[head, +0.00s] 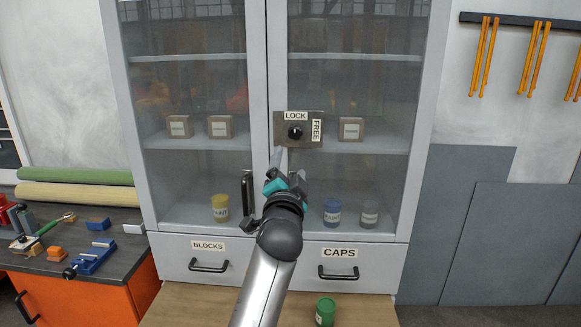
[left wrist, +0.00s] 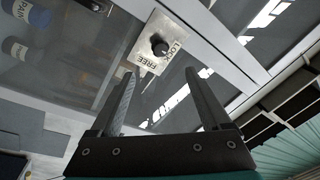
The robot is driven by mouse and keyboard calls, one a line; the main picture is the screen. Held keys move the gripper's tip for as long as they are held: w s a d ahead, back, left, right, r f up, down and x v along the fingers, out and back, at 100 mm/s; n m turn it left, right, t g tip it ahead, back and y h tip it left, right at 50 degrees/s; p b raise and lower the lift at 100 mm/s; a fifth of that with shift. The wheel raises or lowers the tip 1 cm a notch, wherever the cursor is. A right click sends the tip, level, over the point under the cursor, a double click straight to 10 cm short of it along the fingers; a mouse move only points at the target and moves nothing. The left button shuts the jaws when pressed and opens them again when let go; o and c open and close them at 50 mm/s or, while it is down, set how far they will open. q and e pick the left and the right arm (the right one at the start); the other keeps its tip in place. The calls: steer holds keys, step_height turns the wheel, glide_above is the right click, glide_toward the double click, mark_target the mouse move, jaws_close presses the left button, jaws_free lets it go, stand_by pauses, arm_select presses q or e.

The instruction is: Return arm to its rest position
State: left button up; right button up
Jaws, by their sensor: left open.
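My left arm reaches up from the bottom of the head view. Its gripper (head: 285,168) is in front of the glass cabinet, just below the lock plate (head: 312,138). In the left wrist view the two fingers (left wrist: 160,95) are apart with nothing between them. The black lock knob (head: 295,132) sits on the plate, between the labels LOCK and FREE. The knob also shows in the left wrist view (left wrist: 160,48), beyond the fingertips and apart from them. My right gripper is not in view.
The cabinet doors are shut, with a black handle (head: 247,193) left of my gripper. Drawers labelled BLOCKS (head: 209,265) and CAPS (head: 338,271) are below. A green jar (head: 325,311) stands on the wooden surface in front. A workbench with tools (head: 130,232) is at left.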

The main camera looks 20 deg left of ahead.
arm_select(q)
steer(key=s+d+f+g+h+b, duration=0.1)
steer(key=d+f+g+h+b, duration=0.1)
steer(key=f, duration=1.2)
steer(key=s+d+f+g+h+b, duration=0.1)
steer(key=f+g, duration=0.2)
steer(key=f, duration=1.2)
steer(key=s+d+f+g+h+b, duration=0.1)
steer(key=s+f+g, duration=0.1)
steer(key=s+f, duration=0.65)
steer(key=s+d+f+g+h+b, duration=0.1)
steer(key=s+f+g+b, duration=0.15)
steer(key=f, duration=1.15)
steer(key=s+a+f+n+g+b, duration=0.1)
steer(key=s+f+g, duration=0.2)
steer(key=s+f, duration=0.6)
steer(key=s+a+f+n+g+b, duration=0.1)
steer(key=s+f, duration=0.8)
steer(key=s, duration=1.1)
steer(key=s+a+f+n+g+b, duration=0.1)
steer(key=s+f+g, duration=0.3)
steer(key=s+f, duration=0.5)
steer(key=s+n+b, duration=0.1)
steer(key=s, duration=0.5)
steer(key=shift+s+n+g, duration=0.15)
steer(key=shift+n+g, duration=0.2)
steer(key=shift+n, duration=0.05)
steer(key=shift+r, duration=0.1)
